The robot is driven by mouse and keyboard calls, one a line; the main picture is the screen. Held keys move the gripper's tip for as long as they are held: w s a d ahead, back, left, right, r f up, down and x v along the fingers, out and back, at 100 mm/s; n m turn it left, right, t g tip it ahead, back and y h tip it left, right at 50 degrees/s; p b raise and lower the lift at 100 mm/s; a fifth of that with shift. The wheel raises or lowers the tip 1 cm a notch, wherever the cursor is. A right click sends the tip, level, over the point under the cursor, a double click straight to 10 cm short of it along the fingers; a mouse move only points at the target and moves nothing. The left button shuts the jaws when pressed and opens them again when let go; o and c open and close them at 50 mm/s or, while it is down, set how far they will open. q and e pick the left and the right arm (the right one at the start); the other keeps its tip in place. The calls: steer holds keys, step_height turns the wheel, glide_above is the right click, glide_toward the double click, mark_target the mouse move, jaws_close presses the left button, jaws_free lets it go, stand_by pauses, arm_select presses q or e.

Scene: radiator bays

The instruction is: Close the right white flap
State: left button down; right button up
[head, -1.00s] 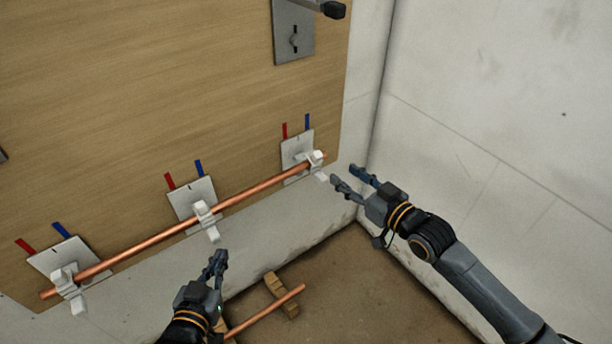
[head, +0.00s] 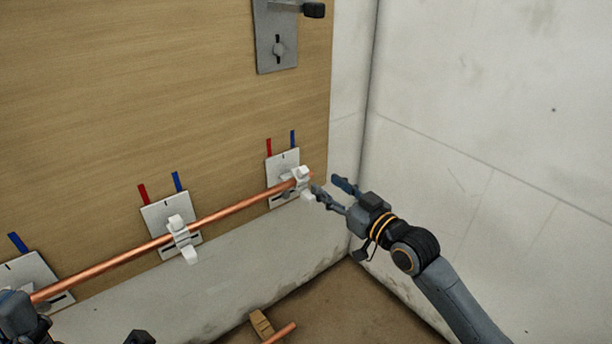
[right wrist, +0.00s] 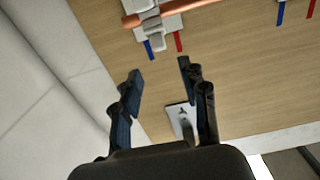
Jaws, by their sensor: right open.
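The right white flap (head: 308,195) hangs down, open, below its white clip (head: 301,173). The clip sits on the right grey plate, at the right end of the copper pipe (head: 215,217). My right gripper (head: 328,184) is open and empty just right of the flap. One fingertip appears very close to the flap; I cannot tell if they touch. In the right wrist view, the open fingers (right wrist: 160,85) have bare board between them, and the clip (right wrist: 156,36) shows beyond them at the top. Parts of my left arm show at the lower left edge; its jaws are unclear.
The middle clip (head: 180,228) also has its white flap hanging down. A grey plate with a black-ended lever (head: 277,35) is mounted higher on the wooden board (head: 120,90). A concrete wall (head: 490,130) stands close on the right. A wooden block (head: 262,323) lies on the floor.

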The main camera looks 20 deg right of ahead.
mark_target(304, 169)
steer(key=b+x, duration=0.2)
steer(key=x, duration=0.5)
steer(key=shift+w+a+f, duration=0.1)
steer(key=shift+w+f, duration=0.05)
steer(key=shift+w, duration=0.1)
steer(key=shift+w+a, duration=0.15)
steer(key=shift+w, duration=0.3)
jaws_close()
